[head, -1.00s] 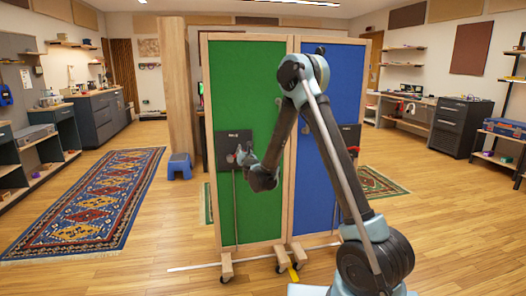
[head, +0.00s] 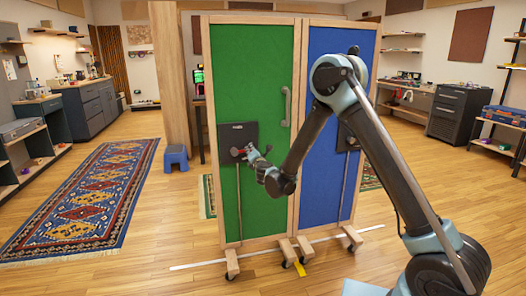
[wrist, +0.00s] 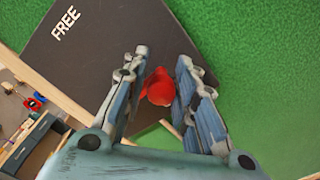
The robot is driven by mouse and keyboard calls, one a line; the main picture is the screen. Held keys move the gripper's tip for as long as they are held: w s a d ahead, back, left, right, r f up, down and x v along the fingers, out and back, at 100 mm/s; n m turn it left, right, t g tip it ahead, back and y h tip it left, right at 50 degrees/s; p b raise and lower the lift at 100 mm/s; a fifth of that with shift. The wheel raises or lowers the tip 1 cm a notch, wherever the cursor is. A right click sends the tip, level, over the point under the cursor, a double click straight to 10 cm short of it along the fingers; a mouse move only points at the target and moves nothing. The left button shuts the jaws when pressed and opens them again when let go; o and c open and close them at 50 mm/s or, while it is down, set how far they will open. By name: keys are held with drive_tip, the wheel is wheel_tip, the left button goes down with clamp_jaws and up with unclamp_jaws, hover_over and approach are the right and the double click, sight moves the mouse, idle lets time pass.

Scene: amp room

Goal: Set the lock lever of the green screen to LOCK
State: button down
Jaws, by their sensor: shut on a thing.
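The green screen (head: 262,75) stands upright on wheeled wooden feet. A dark lock plate (head: 224,132) is on its left part; it also shows in the wrist view (wrist: 105,45) with the word FREE near one corner. The red lock lever tip (wrist: 158,88) sits between my gripper's fingers in the wrist view; a bit of red (head: 235,152) also shows in the head view. My gripper (head: 247,153) is shut on the red lever in front of the plate. The lever's pivot and the LOCK mark are hidden or cannot be made out.
A blue screen (head: 322,205) stands right beside the green one, partly behind my arm. A grey handle (head: 286,106) is on the green screen's right edge. A blue stool (head: 175,157) and a patterned rug (head: 85,205) lie to the left. The wooden floor in front is mostly clear.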

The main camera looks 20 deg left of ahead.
drive_tip(key=shift+f, duration=0.2)
drive_tip(key=shift+a, duration=0.1)
drive_tip(key=c, duration=1.6)
unclamp_jaws()
drive_tip(key=shift+o, duration=1)
drive_tip(key=shift+w+f, duration=0.1)
drive_tip(key=shift+f, duration=0.05)
drive_tip(key=v, duration=1.2)
